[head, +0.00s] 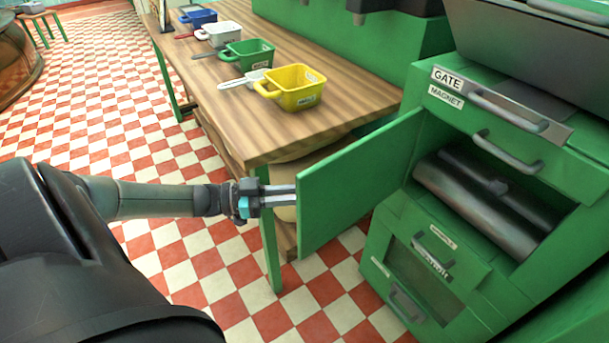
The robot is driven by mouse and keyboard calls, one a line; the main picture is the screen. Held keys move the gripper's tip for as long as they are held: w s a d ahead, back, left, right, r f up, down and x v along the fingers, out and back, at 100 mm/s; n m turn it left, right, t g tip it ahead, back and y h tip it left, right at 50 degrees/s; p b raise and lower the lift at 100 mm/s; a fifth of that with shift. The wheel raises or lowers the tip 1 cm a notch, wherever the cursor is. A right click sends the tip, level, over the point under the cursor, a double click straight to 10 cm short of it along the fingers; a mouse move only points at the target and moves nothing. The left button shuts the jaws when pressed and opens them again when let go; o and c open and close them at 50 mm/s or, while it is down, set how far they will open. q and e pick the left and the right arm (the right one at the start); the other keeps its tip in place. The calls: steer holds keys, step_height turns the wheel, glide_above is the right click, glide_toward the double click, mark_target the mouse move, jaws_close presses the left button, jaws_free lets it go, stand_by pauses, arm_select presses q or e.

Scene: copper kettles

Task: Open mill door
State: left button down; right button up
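The green mill door (350,185) stands swung open from the green mill cabinet (450,215), out to the left over the floor. Behind it the opening shows dark metal rollers (485,195). My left gripper (292,195) reaches in from the left, its fingertips at the free edge of the door. The two fingers lie close to each other. The door may hide their tips, and I cannot tell whether they touch or grip it. My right gripper is not in view.
A wooden table (190,75) stands behind the door, holding yellow (298,88), green (250,55), white (222,33) and blue (200,17) containers. The cabinet has a drawer marked GATE and MAGNET (500,103) above the opening and a lower windowed panel (430,270). Checkered floor (190,255) is clear.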

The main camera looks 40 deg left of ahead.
arm_select(q)
steer(key=shift+w+a+r, duration=0.1)
steer(key=shift+w+a, duration=0.05)
steer(key=shift+a, duration=0.05)
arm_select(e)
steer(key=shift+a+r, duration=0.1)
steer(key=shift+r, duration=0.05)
arm_select(q)
steer(key=c, duration=0.8)
jaws_free()
steer(key=shift+s+a, duration=0.15)
steer(key=shift+s, duration=0.1)
steer(key=p+v, duration=0.1)
steer(key=v, duration=1.3)
steer(key=shift+s+a, duration=0.2)
steer(key=shift+a, duration=0.05)
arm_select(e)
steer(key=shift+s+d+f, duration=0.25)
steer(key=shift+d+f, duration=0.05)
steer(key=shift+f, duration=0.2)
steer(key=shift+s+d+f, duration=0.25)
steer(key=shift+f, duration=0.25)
